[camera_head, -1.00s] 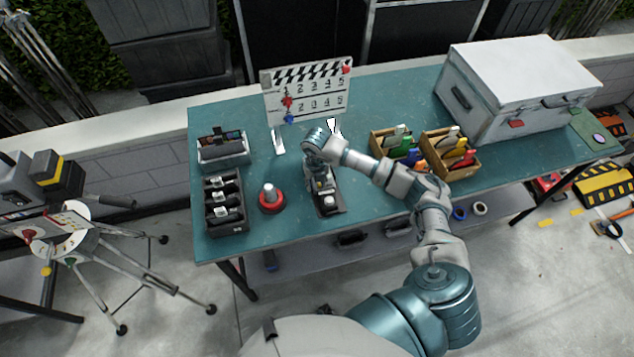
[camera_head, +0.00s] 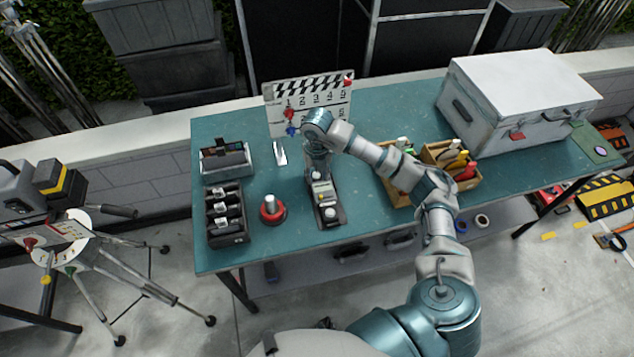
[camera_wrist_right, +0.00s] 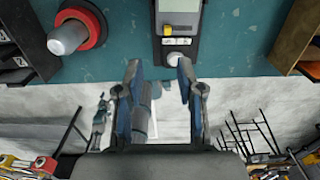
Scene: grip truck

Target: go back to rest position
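My right gripper (camera_wrist_right: 160,88) is open in the wrist view, with its two blue-grey fingers apart and nothing between them. In the head view my right arm reaches over the teal table (camera_head: 290,240), and its wrist bends down at the table's middle, hiding the fingers. A narrow black and grey device (camera_head: 325,203) with a yellow part lies on the table just in front of the wrist. It also shows at the top of the wrist view (camera_wrist_right: 178,45), apart from the fingers. My left gripper is not in view.
A clapperboard (camera_head: 300,92) stands behind my wrist. A red-based knob (camera_head: 272,210) and a black tray (camera_head: 228,232) are to the left. Wooden bins (camera_head: 443,152) and a white case (camera_head: 520,85) are to the right. A tripod (camera_head: 85,265) stands beyond the table's left end.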

